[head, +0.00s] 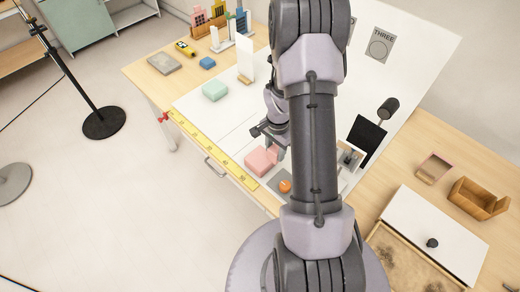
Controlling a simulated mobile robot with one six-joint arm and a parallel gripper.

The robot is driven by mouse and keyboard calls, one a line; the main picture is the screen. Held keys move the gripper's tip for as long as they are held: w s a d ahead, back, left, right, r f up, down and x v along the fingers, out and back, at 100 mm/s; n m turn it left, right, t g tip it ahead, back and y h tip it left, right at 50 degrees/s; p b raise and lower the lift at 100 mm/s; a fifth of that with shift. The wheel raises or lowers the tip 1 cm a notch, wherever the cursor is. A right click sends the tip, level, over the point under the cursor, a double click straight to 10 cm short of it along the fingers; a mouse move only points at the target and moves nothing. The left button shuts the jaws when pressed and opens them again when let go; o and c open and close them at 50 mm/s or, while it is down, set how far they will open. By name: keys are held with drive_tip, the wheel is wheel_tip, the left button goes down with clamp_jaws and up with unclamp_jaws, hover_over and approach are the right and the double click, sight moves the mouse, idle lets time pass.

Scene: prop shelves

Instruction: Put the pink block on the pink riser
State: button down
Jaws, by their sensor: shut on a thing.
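The pink riser (259,162) is a low, flat pink piece on the white board, left of my arm. My gripper (274,147) is over its far right side, pointing down and partly hidden behind my arm. It is shut on the pink block (273,154), a small paler pink piece that shows at the fingertips. The block overlaps the riser's far right corner in the picture. I cannot tell whether it touches the riser's top or is held just above it.
An orange ball (285,186) lies near the riser. A mint riser (215,90) and a white upright panel (247,58) stand farther back. A yellow ruler (210,150) runs along the front edge. A black panel (366,138) is right of my arm. White board between the risers is clear.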

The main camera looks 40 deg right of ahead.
drive_tip(key=w, duration=0.1)
drive_tip(key=w+a, duration=0.1)
drive_tip(key=w, duration=0.1)
drive_tip(key=w+a, duration=0.1)
drive_tip(key=w, duration=0.1)
drive_tip(key=shift+w+a+f, duration=0.1)
drive_tip(key=shift+w+f, duration=0.15)
drive_tip(key=shift+f, duration=0.1)
wheel_tip(320, 180, down, 4)
drive_tip(key=shift+w+r+b, duration=0.1)
drive_tip(key=shift+r+b, duration=0.15)
drive_tip(key=shift+b, duration=0.2)
drive_tip(key=shift+f, duration=0.15)
drive_tip(key=c, duration=0.8)
unclamp_jaws()
drive_tip(key=shift+c, duration=0.2)
